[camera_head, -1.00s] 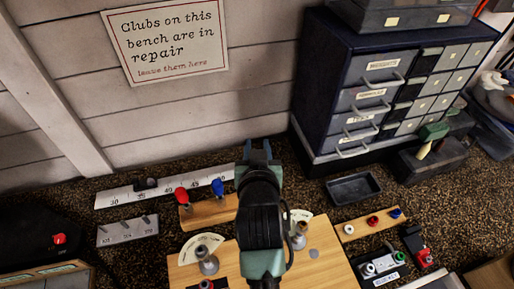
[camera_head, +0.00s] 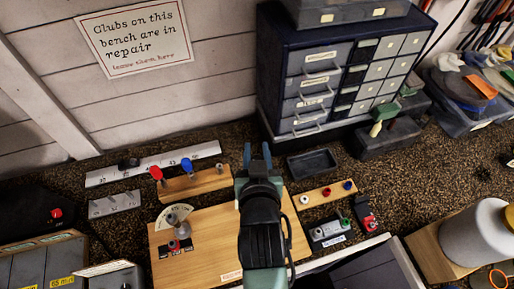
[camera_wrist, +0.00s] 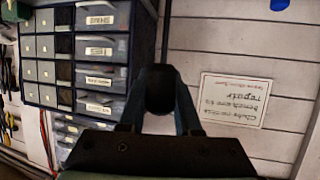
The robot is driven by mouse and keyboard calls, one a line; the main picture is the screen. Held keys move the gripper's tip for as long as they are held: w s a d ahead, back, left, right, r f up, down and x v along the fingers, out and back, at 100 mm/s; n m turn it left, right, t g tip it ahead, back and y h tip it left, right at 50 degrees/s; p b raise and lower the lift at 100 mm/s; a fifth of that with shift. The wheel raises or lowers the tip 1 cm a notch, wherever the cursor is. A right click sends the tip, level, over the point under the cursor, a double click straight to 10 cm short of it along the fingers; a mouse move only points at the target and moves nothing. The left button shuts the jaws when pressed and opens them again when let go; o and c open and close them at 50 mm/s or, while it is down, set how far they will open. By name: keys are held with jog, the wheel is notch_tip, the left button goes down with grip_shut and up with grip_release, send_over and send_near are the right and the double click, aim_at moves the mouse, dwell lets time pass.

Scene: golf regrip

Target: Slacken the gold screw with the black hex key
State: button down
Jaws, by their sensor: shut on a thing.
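My gripper (camera_head: 257,163) is raised over the back of the bench. In the wrist view it is shut on the black hex key (camera_wrist: 161,92), whose dark grip sits between the fingers with a thin dark shaft (camera_wrist: 165,35) beyond it. The wooden work board (camera_head: 195,268) lies below my arm. A grey post (camera_head: 172,219) with a pale fan-shaped dial stands on its left part. I cannot make out the gold screw; my arm covers the board's right part. A wooden rack (camera_head: 207,184) behind the board holds a red-handled key (camera_head: 156,173) and a blue-handled key (camera_head: 187,165).
A drawer cabinet (camera_head: 285,110) stands behind right, with a dark empty tray (camera_head: 312,163) before it. A wooden strip (camera_head: 322,197) with coloured rings lies right of my arm. A white round container (camera_head: 478,232) stands at far right. The wrist view faces the wall sign (camera_wrist: 234,99).

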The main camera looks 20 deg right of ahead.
jog(key=shift+f+b, duration=2.3)
jog(key=shift+f, duration=0.6)
jog(key=shift+f+b, duration=0.4)
jog(key=shift+f, duration=0.55)
jog(key=c, duration=0.5)
grip_release()
jog(key=shift+s, duration=0.1)
jog(key=b+v, duration=0.2)
jog(key=v, duration=1.1)
jog(key=shift+r, duration=0.15)
